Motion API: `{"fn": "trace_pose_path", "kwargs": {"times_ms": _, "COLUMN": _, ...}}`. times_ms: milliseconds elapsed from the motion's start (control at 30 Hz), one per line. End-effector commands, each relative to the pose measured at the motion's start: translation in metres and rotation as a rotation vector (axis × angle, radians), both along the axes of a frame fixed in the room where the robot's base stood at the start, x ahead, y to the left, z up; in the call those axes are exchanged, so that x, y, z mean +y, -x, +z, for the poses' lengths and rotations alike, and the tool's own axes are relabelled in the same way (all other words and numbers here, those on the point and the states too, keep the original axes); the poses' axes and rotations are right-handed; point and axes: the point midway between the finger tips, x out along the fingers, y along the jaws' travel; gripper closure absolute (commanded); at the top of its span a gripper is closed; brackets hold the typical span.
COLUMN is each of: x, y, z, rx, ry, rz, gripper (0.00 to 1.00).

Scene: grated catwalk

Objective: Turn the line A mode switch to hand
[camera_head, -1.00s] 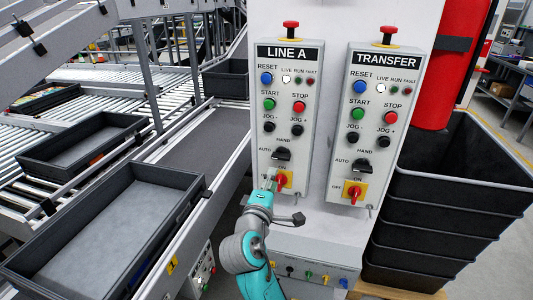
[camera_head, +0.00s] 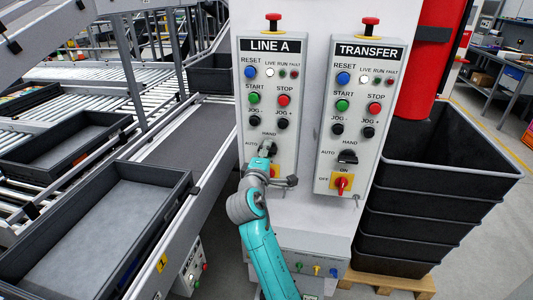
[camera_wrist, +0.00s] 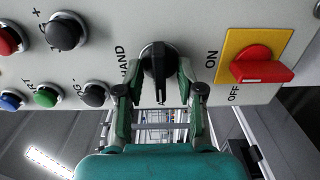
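The LINE A mode switch (camera_head: 266,147) is a black knob on the grey LINE A panel (camera_head: 242,100), with HAND printed above it and AUTO to its left. In the wrist view the knob (camera_wrist: 157,58) has its handle toward the bottom of the picture, which is the AUTO side. HAND is at its left there. My gripper (camera_head: 261,159) is at the knob. In the wrist view its fingers (camera_wrist: 159,88) are apart, one on each side of the knob; I cannot tell whether they touch it.
A red ON/OFF switch on a yellow plate (camera_wrist: 265,67) is close beside the knob. Push buttons, including black JOG - (camera_wrist: 95,94), lie on the other side. The similar TRANSFER panel (camera_head: 330,120) is to the right. Stacked black bins (camera_head: 405,225) and a conveyor (camera_head: 165,150) flank the cabinet.

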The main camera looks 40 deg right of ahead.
Motion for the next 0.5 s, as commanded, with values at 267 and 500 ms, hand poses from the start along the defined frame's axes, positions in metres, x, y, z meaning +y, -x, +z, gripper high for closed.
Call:
{"fn": "trace_pose_path", "kwargs": {"times_ms": 267, "x": 0.0001, "y": 0.0001, "z": -0.0001, "rx": 0.000, "ry": 0.000, "rz": 0.000, "gripper": 0.85}}
{"fn": "trace_pose_path", "kwargs": {"times_ms": 500, "x": 0.0002, "y": 0.0000, "z": -0.0001, "rx": 0.000, "ry": 0.000, "rz": 0.000, "gripper": 1.00}}
